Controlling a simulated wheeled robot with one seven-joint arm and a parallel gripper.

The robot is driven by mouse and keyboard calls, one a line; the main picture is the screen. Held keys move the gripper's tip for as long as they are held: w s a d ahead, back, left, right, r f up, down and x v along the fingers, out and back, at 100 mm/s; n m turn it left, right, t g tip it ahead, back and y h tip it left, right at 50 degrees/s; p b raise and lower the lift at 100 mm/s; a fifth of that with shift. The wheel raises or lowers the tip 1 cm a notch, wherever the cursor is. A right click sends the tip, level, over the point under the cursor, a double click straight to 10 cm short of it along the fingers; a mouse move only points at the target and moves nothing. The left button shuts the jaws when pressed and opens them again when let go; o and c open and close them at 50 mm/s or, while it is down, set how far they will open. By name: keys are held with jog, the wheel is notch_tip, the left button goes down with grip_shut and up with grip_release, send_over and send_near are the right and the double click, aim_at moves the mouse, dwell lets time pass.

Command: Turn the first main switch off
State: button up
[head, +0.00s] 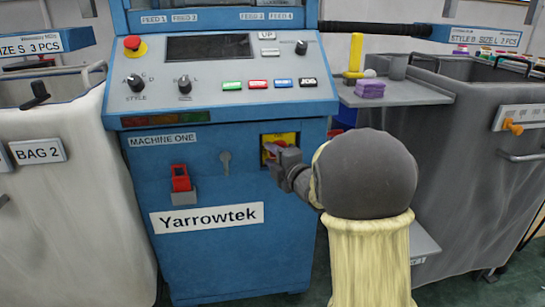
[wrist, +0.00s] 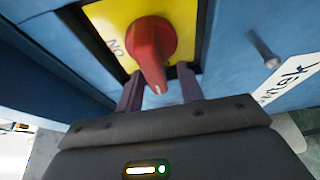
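The main switch is a red rotary knob (wrist: 150,50) on a yellow plate (wrist: 105,20), set in the blue front of the cabinet labelled MACHINE ONE (head: 163,140). An ON mark shows on the plate left of the knob in the wrist view. The knob's grip, with a white mark at its tip, points toward my gripper. My gripper (wrist: 159,88) is open, its fingers on either side of the knob's tip with gaps visible. In the head view my gripper (head: 275,157) largely covers the knob; the yellow plate (head: 285,138) shows behind it.
A red lockout-like piece (head: 180,178) and a grey key-shaped fitting (head: 224,162) are on the same front. The control panel (head: 220,75) with a red emergency button (head: 132,43) juts out above. A shelf (head: 400,93) holds purple pads.

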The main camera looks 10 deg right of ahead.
jog(key=p+v, duration=0.3)
jog(key=v, duration=1.4)
jog(key=shift+s+p, duration=0.2)
jog(key=shift+p, duration=0.1)
jog(key=shift+d, duration=0.1)
